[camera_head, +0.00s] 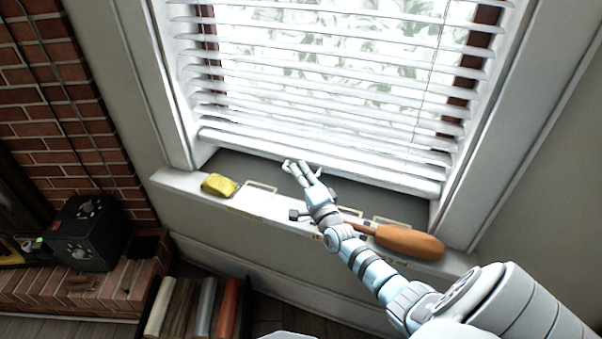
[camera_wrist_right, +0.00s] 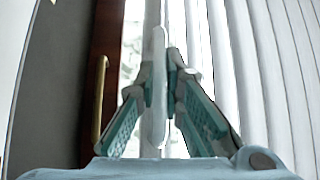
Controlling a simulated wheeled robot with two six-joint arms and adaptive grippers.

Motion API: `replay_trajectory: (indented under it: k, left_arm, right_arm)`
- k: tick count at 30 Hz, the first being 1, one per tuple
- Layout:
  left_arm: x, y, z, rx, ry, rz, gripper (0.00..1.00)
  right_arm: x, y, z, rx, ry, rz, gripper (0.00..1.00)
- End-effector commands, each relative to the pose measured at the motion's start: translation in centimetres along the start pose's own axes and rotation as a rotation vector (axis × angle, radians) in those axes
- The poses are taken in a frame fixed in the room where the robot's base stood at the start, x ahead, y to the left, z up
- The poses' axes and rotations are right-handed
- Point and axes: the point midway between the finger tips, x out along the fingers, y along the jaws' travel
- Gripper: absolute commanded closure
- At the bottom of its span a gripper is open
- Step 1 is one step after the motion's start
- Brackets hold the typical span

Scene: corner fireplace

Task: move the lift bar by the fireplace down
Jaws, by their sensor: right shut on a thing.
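The lift bar (camera_head: 370,173) is the white bottom rail of the slatted window blind. It hangs low, a little above the window sill, and slopes down to the right in the head view. My right gripper (camera_head: 303,169) is at the bar's lower edge, left of its middle. In the right wrist view the two teal-padded fingers (camera_wrist_right: 158,85) are closed on a thin white part of the bar (camera_wrist_right: 157,125), which runs upright between them. The exact contact is partly hidden by the fingers. My left gripper is not in view.
On the sill (camera_head: 170,180) lie a yellow object (camera_head: 219,185) and an orange paddle-shaped item (camera_head: 410,241) beside my right forearm. The brick fireplace (camera_head: 60,110) with a black box (camera_head: 86,232) is at left. Several rolls or logs (camera_head: 195,308) lie below the sill.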

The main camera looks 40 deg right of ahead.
Motion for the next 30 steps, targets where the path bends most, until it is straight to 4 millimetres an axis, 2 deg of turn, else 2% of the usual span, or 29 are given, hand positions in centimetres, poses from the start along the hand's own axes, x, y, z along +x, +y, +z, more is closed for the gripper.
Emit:
replay_trajectory:
  k: [1, 10, 12, 15, 25, 28, 30]
  left_arm:
    - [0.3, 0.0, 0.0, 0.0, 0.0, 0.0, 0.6]
    - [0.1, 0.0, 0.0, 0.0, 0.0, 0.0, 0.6]
    - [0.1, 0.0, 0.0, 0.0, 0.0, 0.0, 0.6]
    - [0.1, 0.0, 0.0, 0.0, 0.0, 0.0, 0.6]
    - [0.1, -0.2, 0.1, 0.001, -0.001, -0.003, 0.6]
    - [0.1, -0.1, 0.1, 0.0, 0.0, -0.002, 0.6]
    - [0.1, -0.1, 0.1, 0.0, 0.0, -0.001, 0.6]
  right_arm:
    - [-0.1, 0.4, 0.1, -0.002, -0.001, 0.004, 1.0]
    - [-0.1, 0.2, 0.0, -0.002, -0.001, 0.002, 1.0]
    - [0.0, 0.1, 0.0, -0.002, -0.001, 0.001, 0.83]
    - [0.0, 0.1, 0.0, -0.001, 0.0, 0.0, 0.7]
    - [-0.4, 0.1, 0.0, 0.0, 0.0, -0.001, 0.7]
    - [-2.0, 0.2, 0.0, -0.001, -0.002, 0.0, 0.7]
    - [-3.7, 0.2, 0.0, -0.001, -0.002, 0.001, 0.7]
